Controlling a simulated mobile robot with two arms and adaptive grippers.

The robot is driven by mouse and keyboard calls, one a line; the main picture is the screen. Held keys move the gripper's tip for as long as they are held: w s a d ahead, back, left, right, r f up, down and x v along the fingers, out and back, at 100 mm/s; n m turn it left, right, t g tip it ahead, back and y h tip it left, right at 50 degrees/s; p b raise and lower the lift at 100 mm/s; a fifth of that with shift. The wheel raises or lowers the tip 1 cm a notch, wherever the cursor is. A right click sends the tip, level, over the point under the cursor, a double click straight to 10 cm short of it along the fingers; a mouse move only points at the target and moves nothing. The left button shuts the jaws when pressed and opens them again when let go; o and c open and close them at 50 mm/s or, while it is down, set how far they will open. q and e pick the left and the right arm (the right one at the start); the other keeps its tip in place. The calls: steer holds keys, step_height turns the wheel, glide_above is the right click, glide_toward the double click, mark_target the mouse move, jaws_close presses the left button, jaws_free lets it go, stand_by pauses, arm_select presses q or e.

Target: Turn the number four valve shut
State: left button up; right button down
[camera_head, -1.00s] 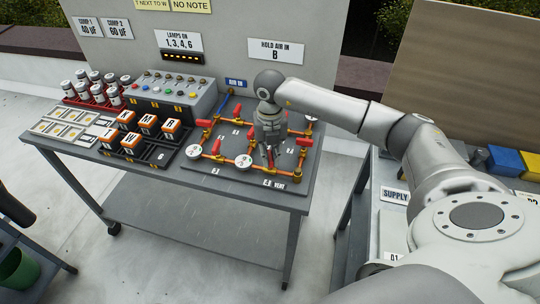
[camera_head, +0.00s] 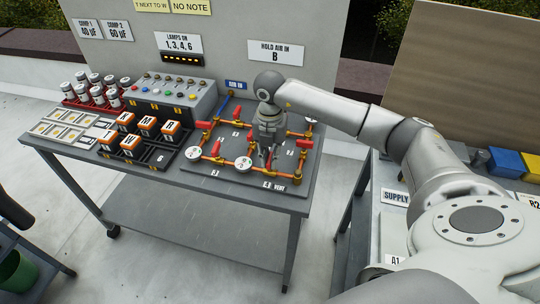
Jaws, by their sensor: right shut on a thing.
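The pipe board (camera_head: 235,186) lies on the grey table, with copper pipes, brass fittings, round white gauges and several red valve handles. My right gripper (camera_head: 268,162) reaches down over the front pipe, just right of the front middle gauge (camera_head: 243,164). It is shut on a valve handle there, which its fingers mostly hide. Small labels stand along the board's front edge, one by the word VENT (camera_head: 279,185); the valve's number is too small to read surely. Other red handles show at the left (camera_head: 194,154) and right (camera_head: 304,143). My left gripper is not in view.
Left of the board stand a tray of orange-and-white blocks (camera_head: 132,143), a lamp panel (camera_head: 170,92) and a red rack of white canisters (camera_head: 85,103). A sign reads HOLD AIR IN B (camera_head: 276,52). A second table with a SUPPLY label (camera_head: 394,196) stands at right.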

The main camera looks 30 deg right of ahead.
mark_target(270, 157)
steer(key=c, duration=1.5)
jaws_free()
steer(key=shift+r, duration=0.1)
step_height(270, 157, up, 12)
steer(key=shift+f, duration=0.1)
